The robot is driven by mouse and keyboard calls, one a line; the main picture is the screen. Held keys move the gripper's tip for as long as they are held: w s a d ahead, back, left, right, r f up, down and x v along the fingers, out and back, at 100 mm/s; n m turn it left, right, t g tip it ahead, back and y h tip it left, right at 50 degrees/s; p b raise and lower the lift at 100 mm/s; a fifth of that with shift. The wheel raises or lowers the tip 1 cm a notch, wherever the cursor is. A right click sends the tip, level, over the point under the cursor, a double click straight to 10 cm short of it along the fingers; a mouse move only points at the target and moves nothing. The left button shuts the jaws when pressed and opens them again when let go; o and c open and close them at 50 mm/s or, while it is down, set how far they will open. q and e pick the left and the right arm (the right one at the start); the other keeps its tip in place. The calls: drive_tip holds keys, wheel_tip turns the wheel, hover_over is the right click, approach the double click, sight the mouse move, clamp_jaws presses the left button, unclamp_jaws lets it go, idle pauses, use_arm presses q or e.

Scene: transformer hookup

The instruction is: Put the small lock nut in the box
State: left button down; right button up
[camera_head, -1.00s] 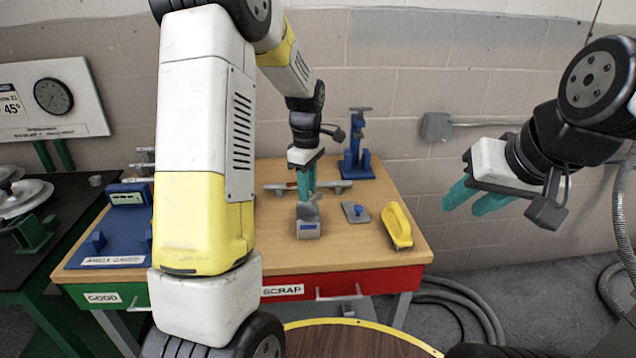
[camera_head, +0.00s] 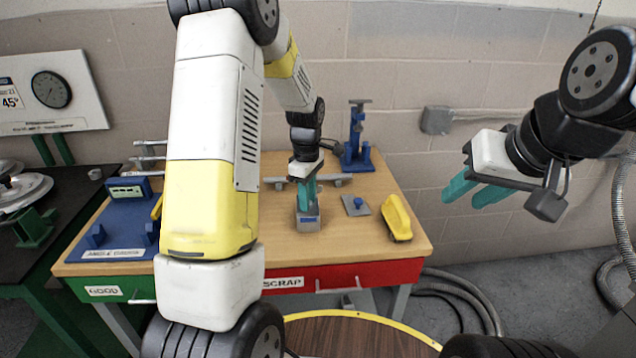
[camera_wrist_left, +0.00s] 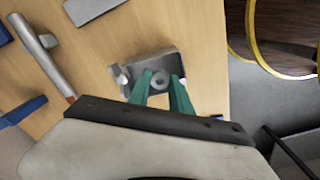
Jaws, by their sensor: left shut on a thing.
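The small grey open box (camera_head: 308,222) with a blue label stands on the wooden bench near its front edge. My left gripper (camera_head: 307,198) points down with its teal fingertips at the box's opening. In the left wrist view the box (camera_wrist_left: 122,101) lies around the fingertips. The small lock nut (camera_wrist_left: 160,81), a grey ring with a hole, shows between the fingertips (camera_wrist_left: 161,80), and the left gripper is shut on it. The nut cannot be made out in the head view. My right gripper (camera_head: 474,192) is off to the right over the floor, fingers apart and empty.
On the bench (camera_head: 345,246) stand a plate with a blue knob (camera_head: 355,205), a yellow object (camera_head: 397,218), a blue stand (camera_head: 357,150), a grey bar (camera_head: 335,181) behind the box, and a blue fixture (camera_head: 112,237) at left.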

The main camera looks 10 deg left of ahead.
use_arm(q)
drive_tip(key=shift+f, duration=2.55)
drive_tip(key=c, duration=1.5)
unclamp_jaws()
wheel_tip(320, 180, up, 8)
drive_tip(key=shift+f, duration=0.25)
